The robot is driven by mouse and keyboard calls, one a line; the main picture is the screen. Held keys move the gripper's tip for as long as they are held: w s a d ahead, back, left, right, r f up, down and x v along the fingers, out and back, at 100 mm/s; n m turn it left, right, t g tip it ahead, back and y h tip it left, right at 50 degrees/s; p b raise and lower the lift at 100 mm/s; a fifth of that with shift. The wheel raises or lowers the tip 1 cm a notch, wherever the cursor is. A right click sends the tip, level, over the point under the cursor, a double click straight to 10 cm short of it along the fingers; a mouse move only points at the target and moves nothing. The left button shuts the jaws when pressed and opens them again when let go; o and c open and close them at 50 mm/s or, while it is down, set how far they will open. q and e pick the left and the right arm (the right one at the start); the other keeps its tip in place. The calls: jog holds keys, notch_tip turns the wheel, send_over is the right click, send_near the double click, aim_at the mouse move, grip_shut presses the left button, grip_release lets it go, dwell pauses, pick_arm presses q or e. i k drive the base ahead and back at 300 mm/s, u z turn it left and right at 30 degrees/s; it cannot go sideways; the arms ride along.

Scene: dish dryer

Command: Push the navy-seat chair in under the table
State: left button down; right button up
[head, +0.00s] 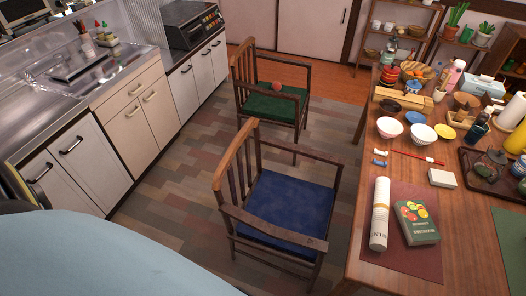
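The navy-seat chair (290,205) stands on the floor in the middle of the head view. It is a dark wooden armchair with a slatted back on its left side, and its seat front faces the table on the right. The wooden table (464,221) fills the right side. A strip of floor shows between the chair's front and the table's near-left edge, so the chair is out from under the table. Neither of my grippers is in view. The chair's lower left legs are partly hidden behind its frame.
A green-seat chair (272,106) with a small reddish object (276,86) on it stands behind the navy one. The sink counter (70,80) and cabinets run along the left. Bowls, a book (416,222) and bottles crowd the table. Patterned floor (180,190) is clear left of the chairs.

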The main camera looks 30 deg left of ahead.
aim_at(288, 218)
jog(key=z, duration=2.8)
jog(key=k, duration=1.9)
jog(key=u, duration=1.5)
